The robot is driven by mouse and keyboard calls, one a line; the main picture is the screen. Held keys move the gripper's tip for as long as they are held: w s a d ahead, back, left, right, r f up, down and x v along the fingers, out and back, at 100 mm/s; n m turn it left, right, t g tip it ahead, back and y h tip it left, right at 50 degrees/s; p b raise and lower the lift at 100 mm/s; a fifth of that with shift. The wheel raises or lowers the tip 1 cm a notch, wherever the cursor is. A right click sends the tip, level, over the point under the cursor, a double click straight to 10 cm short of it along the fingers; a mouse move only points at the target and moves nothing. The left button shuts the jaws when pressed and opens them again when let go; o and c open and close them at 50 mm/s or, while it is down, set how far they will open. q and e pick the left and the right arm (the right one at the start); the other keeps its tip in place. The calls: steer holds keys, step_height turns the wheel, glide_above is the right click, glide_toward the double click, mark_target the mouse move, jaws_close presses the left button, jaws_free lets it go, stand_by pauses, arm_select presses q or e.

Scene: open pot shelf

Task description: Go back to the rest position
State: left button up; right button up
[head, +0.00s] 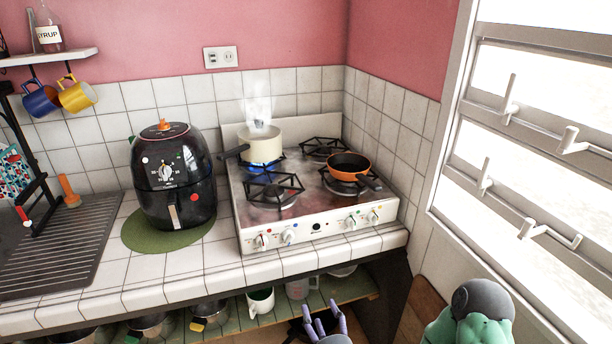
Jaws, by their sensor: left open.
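My left gripper (324,322) is at the bottom edge of the head view. Its purple fingers point up and stand apart, with nothing between them. It is in front of the open shelf (232,326) under the counter, near a dark pan (296,329) that it partly hides. I cannot tell whether it touches the pan. My right gripper is not in view.
A stove (316,232) on the tiled counter bears a steaming cream pot (262,146) over a blue flame and an orange pan (349,165). A black air fryer (174,178) stands left.

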arm_select(q)
steer(key=w+a+f+m+g+h+p, duration=0.1)
steer(key=a+f+m+g+h, duration=0.1)
steer(key=f+m, duration=0.35)
steer(key=w+a+f+m+g+h, duration=0.1)
steer(key=w+a+f+m+g, duration=0.15)
steer(key=f, duration=0.55)
steer(key=a+f+m+g+h+p, duration=0.1)
steer(key=a+f+m+g+h, duration=0.15)
steer(key=f, duration=0.45)
steer(key=s+a+f+m+g+h, duration=0.1)
steer(key=s+a+f+m+g, duration=0.1)
steer(key=s, duration=0.4)
steer(key=s+a+f+m+g+p, duration=0.1)
steer(key=s+a+f+m+g, duration=0.1)
steer(key=s+f, duration=0.5)
steer(key=s+a+f+m+g+h, duration=0.1)
steer(key=s+a+f+m+g, duration=0.1)
steer(key=s+f+m+g, duration=0.1)
steer(key=shift+s+f+m+g+h, duration=0.35)
steer(key=shift+s+f+g, duration=0.55)
steer(key=shift+s, duration=0.75)
steer(key=shift+f, duration=0.1)
